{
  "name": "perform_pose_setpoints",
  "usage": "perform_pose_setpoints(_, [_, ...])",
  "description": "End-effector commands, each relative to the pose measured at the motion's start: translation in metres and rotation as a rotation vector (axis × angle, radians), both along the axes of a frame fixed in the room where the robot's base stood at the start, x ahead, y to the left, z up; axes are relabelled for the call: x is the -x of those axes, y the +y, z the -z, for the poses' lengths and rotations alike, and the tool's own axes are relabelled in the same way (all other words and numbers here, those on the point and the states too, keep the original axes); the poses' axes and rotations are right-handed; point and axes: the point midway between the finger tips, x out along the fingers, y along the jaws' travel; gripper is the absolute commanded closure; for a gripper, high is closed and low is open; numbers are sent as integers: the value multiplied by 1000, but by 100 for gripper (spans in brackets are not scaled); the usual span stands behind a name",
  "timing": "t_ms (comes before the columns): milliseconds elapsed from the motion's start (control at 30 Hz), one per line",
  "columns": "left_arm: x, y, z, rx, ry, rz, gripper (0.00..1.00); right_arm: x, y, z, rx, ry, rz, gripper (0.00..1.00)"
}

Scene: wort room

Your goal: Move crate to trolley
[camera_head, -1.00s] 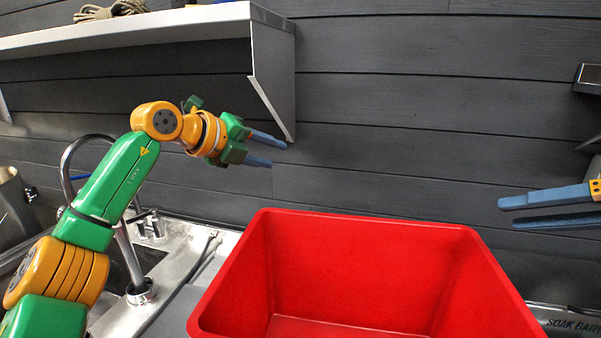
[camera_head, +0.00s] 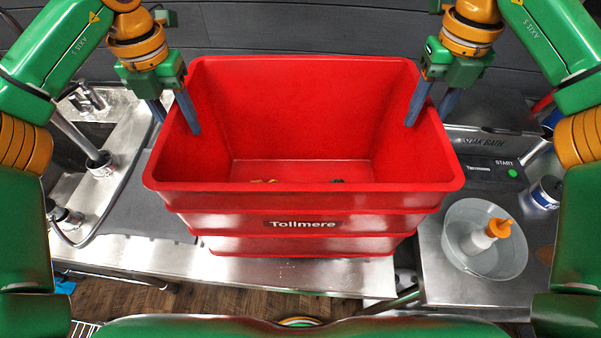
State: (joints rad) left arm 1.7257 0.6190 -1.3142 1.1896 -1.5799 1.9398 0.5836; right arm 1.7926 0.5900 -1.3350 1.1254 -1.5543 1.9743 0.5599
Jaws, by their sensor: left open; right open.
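The red crate (camera_head: 301,205), marked "Tollmere", stands upright on the steel counter (camera_head: 270,272). A few small items show on its floor at the front, mostly hidden by the near wall. My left gripper (camera_head: 174,115) is open at the crate's left wall, with one finger inside the rim and one outside. My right gripper (camera_head: 432,105) is open at the right wall, one finger inside and the other on the outer side. I cannot tell whether the fingers touch the walls. I cannot make out the trolley.
A sink with a tap (camera_head: 100,160) lies left of the crate. To the right are a grey bowl (camera_head: 456,245) with an orange-capped white bottle (camera_head: 485,236), a soak bath panel with a green START button (camera_head: 513,173), and a blue-white container (camera_head: 546,192). Wooden floor shows in front.

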Motion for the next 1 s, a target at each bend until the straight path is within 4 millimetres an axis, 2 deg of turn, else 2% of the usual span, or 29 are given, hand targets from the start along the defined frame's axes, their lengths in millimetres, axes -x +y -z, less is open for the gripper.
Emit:
perform_pose_setpoints(100, [0, 0, 20, -1, 3, -1, 55, 0, -1, 20, 1, 3, 0, 55])
perform_pose_setpoints(300, [0, 0, 41, -1, 1, -1, 55, 0, -1, 41, 1, 0, 1, 55])
perform_pose_setpoints(633, [0, 0, 45, 0, -1, -2, 55, 0, 0, 45, 0, -1, 1, 55])
perform_pose_setpoints(800, [0, 0, 45, 0, -1, -2, 100, 0, 0, 45, -1, -1, 1, 100])
perform_pose_setpoints(1000, [0, 0, 45, 0, -1, -2, 100, 0, 0, 45, 0, -1, 1, 100])
